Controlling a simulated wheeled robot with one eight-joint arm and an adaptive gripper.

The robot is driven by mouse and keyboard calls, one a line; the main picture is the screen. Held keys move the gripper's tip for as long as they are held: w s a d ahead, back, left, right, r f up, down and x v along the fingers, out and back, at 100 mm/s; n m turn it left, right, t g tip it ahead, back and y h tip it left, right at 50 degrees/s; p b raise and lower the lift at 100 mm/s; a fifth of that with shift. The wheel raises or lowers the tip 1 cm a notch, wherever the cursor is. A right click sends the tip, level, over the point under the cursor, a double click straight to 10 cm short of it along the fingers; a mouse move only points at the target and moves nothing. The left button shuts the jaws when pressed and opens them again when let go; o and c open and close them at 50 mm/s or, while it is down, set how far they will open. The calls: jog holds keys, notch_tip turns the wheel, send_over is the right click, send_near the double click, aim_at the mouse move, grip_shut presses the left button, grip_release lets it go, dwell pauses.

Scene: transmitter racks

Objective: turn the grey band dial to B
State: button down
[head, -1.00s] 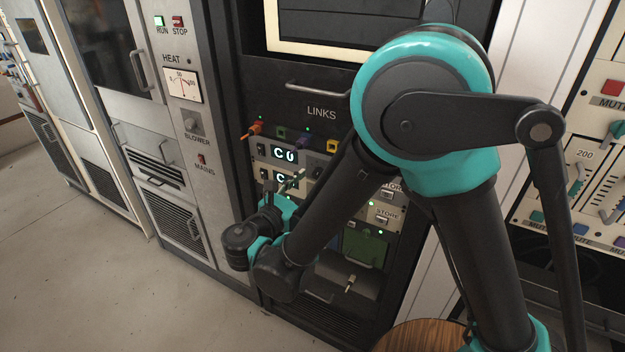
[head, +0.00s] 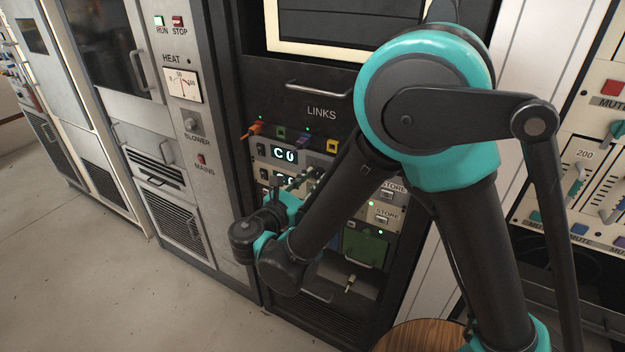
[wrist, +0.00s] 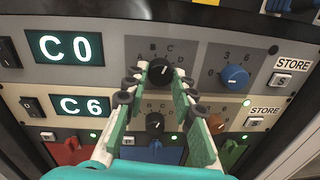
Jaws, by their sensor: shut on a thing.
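The grey band dial is a black knob (wrist: 160,71) on the upper grey unit (wrist: 205,52), with letters around it, B and C readable above. Its white mark points up and slightly right. The display (wrist: 72,47) beside it reads C 0. My gripper (wrist: 160,75) is shut on this knob, one finger on each side; in the head view my gripper (head: 308,180) reaches the unit. My fingers partly hide the letters.
A second black knob (wrist: 155,123) sits just below, between my fingers, on the cream unit whose display (wrist: 81,106) reads C 6. A blue knob (wrist: 235,77) and store buttons (wrist: 282,79) lie right. Coloured plugs (head: 257,128) stick out above in the head view.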

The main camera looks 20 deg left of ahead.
jog(key=shift+n, duration=0.3)
jog(key=n, duration=0.3)
jog(key=shift+n, duration=0.3)
jog(key=shift+f+n, duration=0.1)
jog(key=shift+n, duration=1.7)
jog(key=c, duration=1.2)
grip_release()
jog(key=s, duration=0.4)
jog(key=s+a, duration=0.1)
jog(key=s, duration=0.7)
jog(key=shift+a+f, duration=0.2)
jog(key=shift+a, duration=0.05)
